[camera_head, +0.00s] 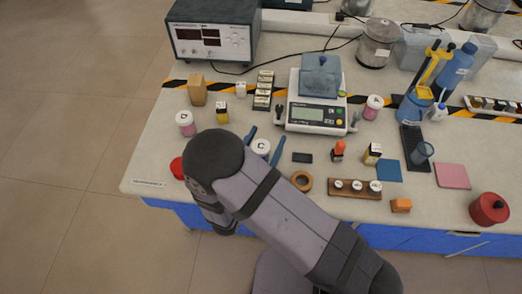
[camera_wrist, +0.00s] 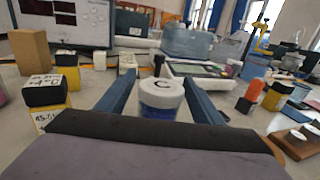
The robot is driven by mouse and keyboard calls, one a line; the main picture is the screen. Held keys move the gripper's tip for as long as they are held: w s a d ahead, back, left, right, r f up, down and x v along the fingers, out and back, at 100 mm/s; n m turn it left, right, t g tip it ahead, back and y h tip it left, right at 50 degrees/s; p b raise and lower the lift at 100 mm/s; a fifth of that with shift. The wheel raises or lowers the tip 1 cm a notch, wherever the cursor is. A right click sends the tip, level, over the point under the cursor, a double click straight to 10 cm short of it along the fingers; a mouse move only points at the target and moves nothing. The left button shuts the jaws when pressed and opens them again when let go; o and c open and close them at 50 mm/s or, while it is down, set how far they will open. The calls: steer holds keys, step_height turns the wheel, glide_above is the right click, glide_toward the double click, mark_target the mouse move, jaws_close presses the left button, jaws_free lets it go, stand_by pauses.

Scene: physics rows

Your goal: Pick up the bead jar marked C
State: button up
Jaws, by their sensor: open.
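The bead jar marked C (camera_head: 261,147) has a white lid with a black C, and stands on the bench just beyond my wrist. In the wrist view the jar (camera_wrist: 160,98) is upright, with a blue body below the lid; its lower part is hidden by my gripper's body. My gripper (camera_wrist: 158,76) is open. Its two blue fingers lie one on each side of the jar, with visible gaps at the lid. In the head view my gripper (camera_head: 268,133) is partly hidden behind my arm.
Pink jars with white lids stand left (camera_head: 187,128) and right (camera_head: 371,112). A balance (camera_head: 315,115) stands behind the C jar. Nearby are a yellow-black bottle (camera_head: 222,114), an orange-capped item (camera_head: 338,150), a tape roll (camera_head: 301,181) and a wooden rack (camera_head: 350,194).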

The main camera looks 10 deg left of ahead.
steer(key=shift+w, duration=0.15)
steer(key=c, duration=1.2)
steer(key=shift+r, duration=0.2)
steer(key=shift+r, duration=4.85)
